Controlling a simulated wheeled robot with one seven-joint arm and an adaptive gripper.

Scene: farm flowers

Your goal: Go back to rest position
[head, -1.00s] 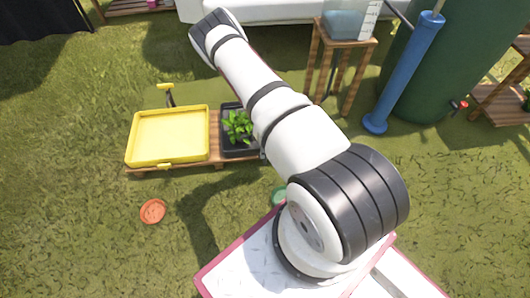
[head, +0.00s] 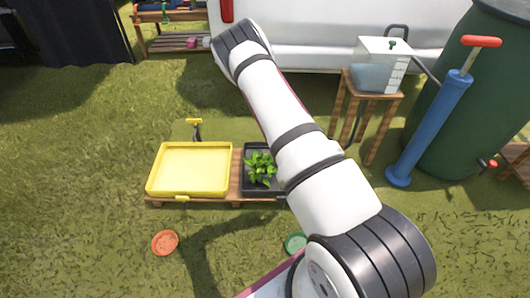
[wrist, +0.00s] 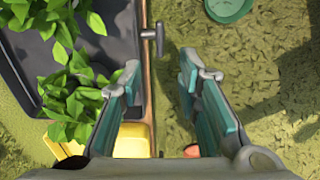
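My gripper (wrist: 158,85) shows in the wrist view with its two teal-padded fingers apart and nothing between them. It is above the edge of the wooden pallet (wrist: 147,70) and the grass. In the head view my arm reaches out over the pallet, and the gripper is hidden behind it. A black tray (head: 247,187) with a green leafy plant (head: 261,168) stands on the pallet beside a yellow tray (head: 190,170). The plant (wrist: 68,90) also shows at the left of the wrist view.
An orange disc (head: 165,242) and a green disc (head: 295,243) lie on the grass. At the right stand a water container (head: 381,70) on a wooden stand, a blue pump (head: 430,130) and a green barrel (head: 480,100). Grass at the left is open.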

